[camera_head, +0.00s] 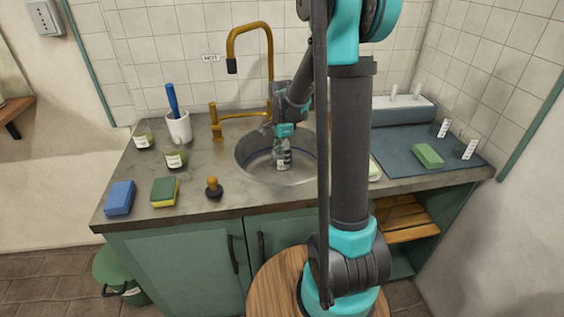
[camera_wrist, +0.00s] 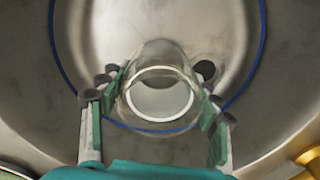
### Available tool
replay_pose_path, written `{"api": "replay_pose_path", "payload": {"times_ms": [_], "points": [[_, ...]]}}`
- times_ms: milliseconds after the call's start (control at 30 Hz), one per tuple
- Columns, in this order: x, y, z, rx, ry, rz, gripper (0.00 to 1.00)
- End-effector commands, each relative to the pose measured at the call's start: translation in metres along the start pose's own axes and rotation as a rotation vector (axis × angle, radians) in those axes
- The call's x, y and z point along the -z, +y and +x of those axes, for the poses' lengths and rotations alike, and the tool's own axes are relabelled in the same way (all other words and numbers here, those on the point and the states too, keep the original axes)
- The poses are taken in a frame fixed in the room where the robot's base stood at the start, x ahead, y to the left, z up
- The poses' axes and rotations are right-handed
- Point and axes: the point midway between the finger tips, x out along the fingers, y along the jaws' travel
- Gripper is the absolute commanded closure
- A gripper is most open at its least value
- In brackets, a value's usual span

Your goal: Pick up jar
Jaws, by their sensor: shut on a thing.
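A clear glass jar (camera_wrist: 160,101) with a round, pale rim is between my gripper's fingers in the wrist view. My gripper (camera_wrist: 160,82) is shut on it, with a green-padded finger on each side. In the head view my gripper (camera_head: 282,146) reaches down into the round sink, and the jar (camera_head: 283,163) with a small white label shows at its fingertips. Whether the jar touches the sink floor I cannot tell. My arm hides part of the sink's right side.
The metal sink (camera_head: 243,165) has a blue line inside and a brass tap (camera_head: 250,29) behind it. A dark mat (camera_head: 397,146) with clear jars (camera_head: 467,149) is at right.

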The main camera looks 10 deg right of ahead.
Motion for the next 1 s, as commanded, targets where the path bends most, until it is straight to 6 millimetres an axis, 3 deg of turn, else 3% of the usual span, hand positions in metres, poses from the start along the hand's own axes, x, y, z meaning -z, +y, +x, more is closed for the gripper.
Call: {"api": "replay_pose_path", "payload": {"times_ms": [1000], "points": [[0.0, 0.0, -0.104, 0.0, 0.0, 0.0, 0.9]]}}
